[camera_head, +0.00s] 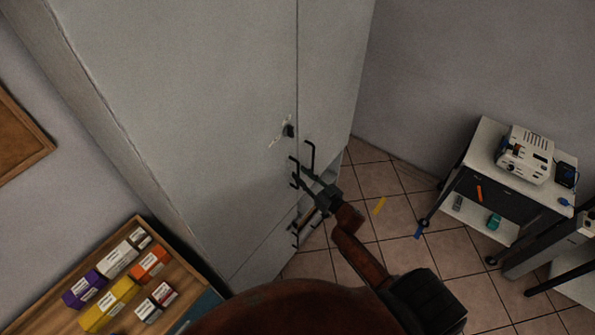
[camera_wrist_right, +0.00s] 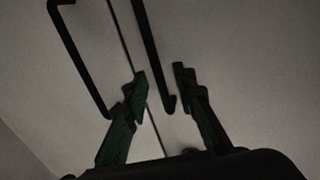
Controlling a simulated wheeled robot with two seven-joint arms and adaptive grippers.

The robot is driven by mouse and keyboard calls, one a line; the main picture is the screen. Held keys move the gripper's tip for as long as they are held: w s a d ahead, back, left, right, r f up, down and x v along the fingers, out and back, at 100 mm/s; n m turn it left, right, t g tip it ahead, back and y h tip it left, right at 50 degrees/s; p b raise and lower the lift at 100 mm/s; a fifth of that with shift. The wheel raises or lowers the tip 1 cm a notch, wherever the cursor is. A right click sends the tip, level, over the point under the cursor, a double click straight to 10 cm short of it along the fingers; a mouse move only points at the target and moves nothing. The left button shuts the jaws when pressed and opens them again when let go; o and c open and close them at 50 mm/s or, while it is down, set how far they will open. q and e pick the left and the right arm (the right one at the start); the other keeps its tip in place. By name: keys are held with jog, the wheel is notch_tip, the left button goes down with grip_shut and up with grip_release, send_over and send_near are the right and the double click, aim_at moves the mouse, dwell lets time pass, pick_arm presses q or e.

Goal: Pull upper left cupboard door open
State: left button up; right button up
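The tall grey cupboard's upper left door (camera_head: 205,100) fills the middle of the head view and looks shut. Its black bar handle (camera_head: 293,172) is beside the seam, partly hidden near my gripper. The upper right door (camera_head: 335,65) has a similar handle (camera_head: 311,155). My right gripper (camera_head: 306,178) is close to the handles. In the right wrist view its fingers (camera_wrist_right: 161,88) are apart. One handle's lower end (camera_wrist_right: 168,103) shows between them, apparently not gripped; the other handle (camera_wrist_right: 82,62) is left of the fingers. My left gripper is out of view.
A lock (camera_head: 289,131) sits above the handles. More black handles (camera_head: 295,236) are lower on the cupboard. A wooden tray (camera_head: 55,318) with coloured boxes is at lower left. A trolley (camera_head: 487,146) with a white device (camera_head: 525,154) stands at right. Tiled floor (camera_head: 395,215) lies between.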

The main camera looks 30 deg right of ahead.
jog(key=shift+w+a, duration=0.2)
jog(key=shift+w, duration=0.9)
jog(key=shift+c, duration=0.6)
grip_shut()
